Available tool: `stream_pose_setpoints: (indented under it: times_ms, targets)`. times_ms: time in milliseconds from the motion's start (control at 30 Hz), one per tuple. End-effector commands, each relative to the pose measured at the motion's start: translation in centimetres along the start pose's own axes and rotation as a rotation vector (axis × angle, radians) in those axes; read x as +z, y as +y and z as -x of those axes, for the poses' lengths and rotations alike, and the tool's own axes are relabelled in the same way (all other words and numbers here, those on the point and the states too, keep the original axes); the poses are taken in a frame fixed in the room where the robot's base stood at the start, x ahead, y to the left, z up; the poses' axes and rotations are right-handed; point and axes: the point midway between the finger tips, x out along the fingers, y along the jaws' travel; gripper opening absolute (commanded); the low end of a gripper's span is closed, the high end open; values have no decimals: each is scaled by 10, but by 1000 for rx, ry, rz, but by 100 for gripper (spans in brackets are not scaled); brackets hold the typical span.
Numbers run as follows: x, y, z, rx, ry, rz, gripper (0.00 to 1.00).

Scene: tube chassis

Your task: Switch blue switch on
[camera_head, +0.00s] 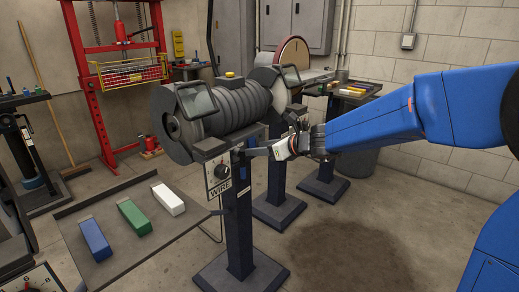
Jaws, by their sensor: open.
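A blue block (95,240) lies on a flat grey tray at the lower left, beside a green block and a white block. I cannot tell whether this blue block is the blue switch; no other clear blue switch shows. My gripper (262,151) is open, seen from the side, just right of the grinder's pedestal top. Nothing shows between its fingers. It is well to the right of the blue block.
The grey tray (105,269) also holds the green block (134,217) and the white block (168,199). The grinder (215,110) stands on its pedestal (239,225), with more machines behind it. A red press (92,90) stands at the back left. Bare floor shows at the lower right.

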Motion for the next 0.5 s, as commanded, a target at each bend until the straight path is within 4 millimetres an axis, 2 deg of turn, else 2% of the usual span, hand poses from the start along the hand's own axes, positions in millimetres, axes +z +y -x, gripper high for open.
stream_pose_setpoints:
  times_ms: [267,433,500]
  targets:
    - [0,0,-1,0,0,1,47]
    - [0,0,-1,0,0,1,9]
    - [0,0,-1,0,0,1,6]
